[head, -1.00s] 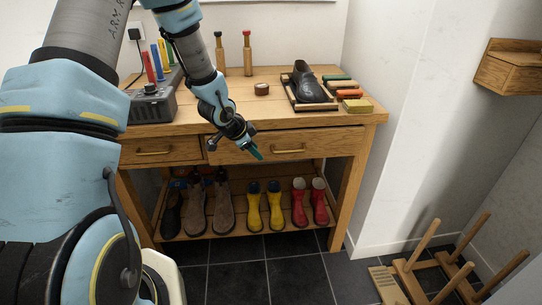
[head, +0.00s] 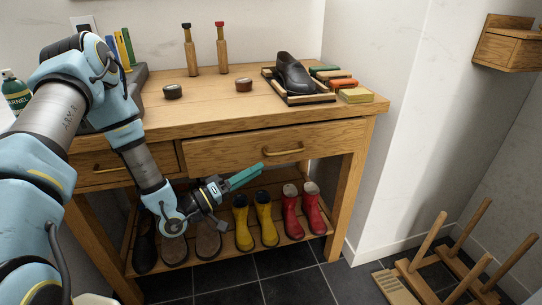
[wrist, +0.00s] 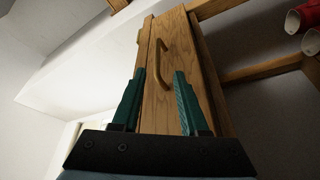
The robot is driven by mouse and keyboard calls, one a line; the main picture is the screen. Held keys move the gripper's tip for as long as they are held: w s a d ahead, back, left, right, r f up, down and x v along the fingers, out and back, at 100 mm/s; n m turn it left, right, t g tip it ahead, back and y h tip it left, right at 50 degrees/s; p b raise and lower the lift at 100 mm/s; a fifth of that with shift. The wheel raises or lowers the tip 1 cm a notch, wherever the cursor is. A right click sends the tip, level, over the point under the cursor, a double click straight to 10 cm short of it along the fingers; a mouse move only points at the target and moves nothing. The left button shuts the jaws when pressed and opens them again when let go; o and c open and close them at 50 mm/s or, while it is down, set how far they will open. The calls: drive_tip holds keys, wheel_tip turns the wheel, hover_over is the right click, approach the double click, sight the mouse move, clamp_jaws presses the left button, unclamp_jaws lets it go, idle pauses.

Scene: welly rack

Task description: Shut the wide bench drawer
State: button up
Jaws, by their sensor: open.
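The wide bench drawer (head: 230,151) is the right-hand drawer under the bench top, with a brass bar handle (head: 284,151). Its front appears to stand slightly proud of the bench frame; how far is hard to tell. My gripper (head: 259,171) is in front of and just below the drawer front, left of the handle, its teal fingers pointing right and up. In the wrist view my gripper (wrist: 159,73) is open and empty, with the drawer front (wrist: 160,100) showing between the fingers and the handle (wrist: 162,63) beyond them. I see no clear contact.
A narrow drawer (head: 105,172) is at the left. Yellow boots (head: 254,222) and red boots (head: 302,212) stand on the lower shelf near my gripper. A black shoe (head: 293,75) and brushes are on top. A wooden rack (head: 440,275) stands on the floor at right.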

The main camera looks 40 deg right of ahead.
sight(285, 153)
drive_tip(key=d, duration=0.3)
drive_tip(key=d+r+p, duration=0.1)
drive_tip(key=d, duration=0.3)
drive_tip(key=d+r+p, duration=0.1)
drive_tip(key=d, duration=0.2)
drive_tip(key=shift+s+d+r, duration=0.2)
drive_tip(key=shift+s+r, duration=0.05)
drive_tip(key=shift+c, duration=0.2)
clamp_jaws()
idle(0.9)
